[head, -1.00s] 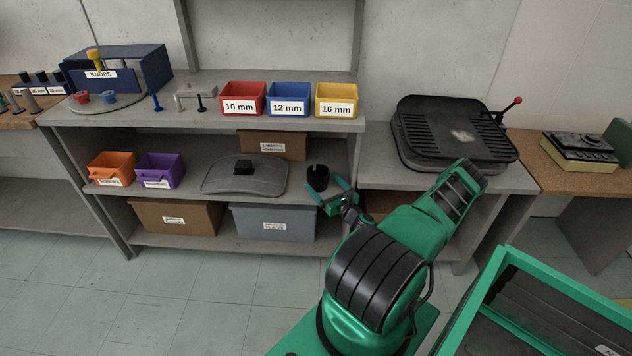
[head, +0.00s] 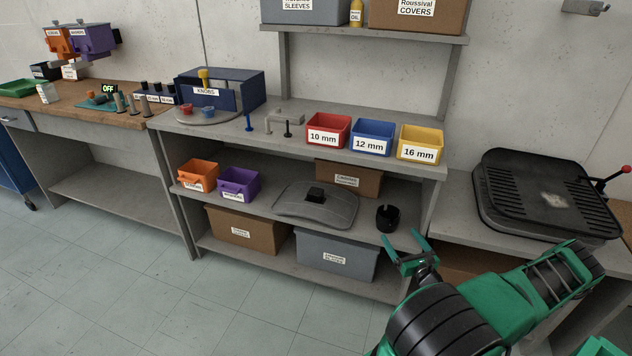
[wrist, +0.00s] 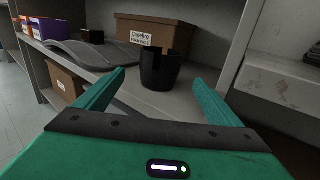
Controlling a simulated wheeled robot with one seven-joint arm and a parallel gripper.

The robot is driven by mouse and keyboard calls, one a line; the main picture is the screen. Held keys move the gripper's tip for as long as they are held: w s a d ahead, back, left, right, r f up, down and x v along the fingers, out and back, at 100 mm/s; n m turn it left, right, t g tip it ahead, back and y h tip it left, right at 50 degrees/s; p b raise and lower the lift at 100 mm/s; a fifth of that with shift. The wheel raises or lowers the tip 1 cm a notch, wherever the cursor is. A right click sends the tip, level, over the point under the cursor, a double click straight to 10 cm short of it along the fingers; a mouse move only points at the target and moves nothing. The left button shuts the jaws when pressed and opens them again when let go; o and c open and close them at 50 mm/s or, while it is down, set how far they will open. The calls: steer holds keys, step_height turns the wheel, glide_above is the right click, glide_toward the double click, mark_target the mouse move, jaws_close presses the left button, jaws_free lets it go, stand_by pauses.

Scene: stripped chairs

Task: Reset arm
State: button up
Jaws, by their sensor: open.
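My gripper (head: 408,251) is green with two teal fingers. It is open and empty, held in front of the middle shelf. A black cup-like part with a notch in its rim (head: 387,218) stands on that shelf just beyond the fingertips. In the wrist view the black part (wrist: 160,70) sits ahead of the open fingers (wrist: 157,88), apart from them. My green arm reaches in from the lower right of the head view.
On the middle shelf are an orange bin (head: 198,174), a purple bin (head: 238,184), a grey curved panel (head: 300,207) and a cardboard box (head: 349,179). Red (head: 328,131), blue (head: 372,137) and yellow (head: 420,143) bins stand above. The floor (head: 110,285) is clear at left.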

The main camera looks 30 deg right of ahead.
steer(key=a+r+n+g+y, duration=0.55)
steer(key=a+n, duration=0.25)
steer(key=n, duration=0.4)
steer(key=a+r+n+g+y, duration=0.55)
steer(key=a+n, duration=0.25)
steer(key=n, duration=0.4)
steer(key=s+a+r+n+g+h, duration=0.3)
steer(key=s+a+r, duration=0.3)
steer(key=s+r, duration=0.6)
steer(key=s+a+r+n+g+h, duration=0.2)
steer(key=s+a+r+n, duration=0.3)
steer(key=s+r, duration=0.7)
step_height(320, 180, up, 2)
steer(key=shift+a+r+n+g+h, duration=0.15)
steer(key=shift+a+n+g+h, duration=0.25)
steer(key=shift+a+g, duration=0.35)
